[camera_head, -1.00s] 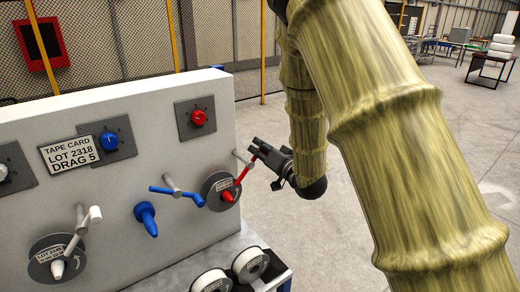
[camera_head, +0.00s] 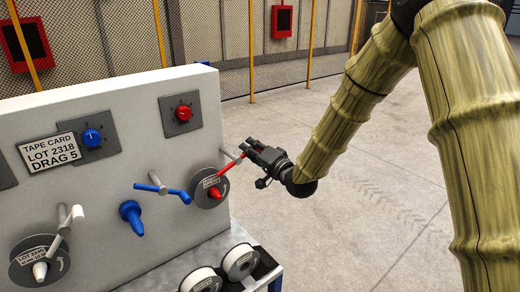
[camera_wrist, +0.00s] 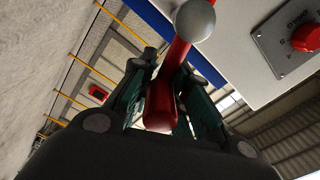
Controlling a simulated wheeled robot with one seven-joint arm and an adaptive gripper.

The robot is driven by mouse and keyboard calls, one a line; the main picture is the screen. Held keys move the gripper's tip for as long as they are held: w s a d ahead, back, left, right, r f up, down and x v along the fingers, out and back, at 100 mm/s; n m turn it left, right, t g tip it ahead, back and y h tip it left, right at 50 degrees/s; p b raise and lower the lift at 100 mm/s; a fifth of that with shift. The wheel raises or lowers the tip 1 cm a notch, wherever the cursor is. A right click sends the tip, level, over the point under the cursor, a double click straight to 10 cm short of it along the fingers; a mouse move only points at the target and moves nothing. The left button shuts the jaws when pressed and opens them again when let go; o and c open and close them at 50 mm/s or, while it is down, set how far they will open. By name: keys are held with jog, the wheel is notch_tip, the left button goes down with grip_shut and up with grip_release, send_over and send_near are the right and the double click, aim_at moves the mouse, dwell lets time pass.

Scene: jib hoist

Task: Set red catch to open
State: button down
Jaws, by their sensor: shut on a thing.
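The red catch (camera_head: 231,167) is a slim red lever beside a grey pin at the right end of the white panel. It slants down and left toward the dark reel disc (camera_head: 203,198), which has a red cone at its hub. My gripper (camera_head: 251,151) is shut on the upper right end of the red catch. In the wrist view the red catch (camera_wrist: 173,72) lies between both fingers (camera_wrist: 160,95), with a pale ball in front of it. The panel's lettering for the catch position is not readable.
A blue catch (camera_head: 165,190) and blue cone (camera_head: 132,217) are left of the red one. A white-handled reel (camera_head: 40,262) is at lower left. Red knob (camera_head: 183,114) and blue knob (camera_head: 92,136) sit above. White spools (camera_head: 240,262) stand below. Floor to the right is clear.

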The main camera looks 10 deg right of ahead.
jog(key=shift+s+a+f+m+b, duration=0.1)
jog(key=shift+f+m+b, duration=0.85)
jog(key=shift+m+b, duration=0.75)
jog(key=shift+s+a+f+m+b, duration=0.1)
jog(key=shift+f+m+b, duration=0.8)
jog(key=shift+m+b, duration=0.8)
jog(key=shift+a+f+m+b, duration=0.1)
jog(key=shift+f+m+b, duration=0.85)
jog(key=shift+m+b, duration=0.75)
jog(key=shift+m, duration=0.4)
jog(key=c, duration=1.3)
grip_release()
jog(key=v, duration=1.2)
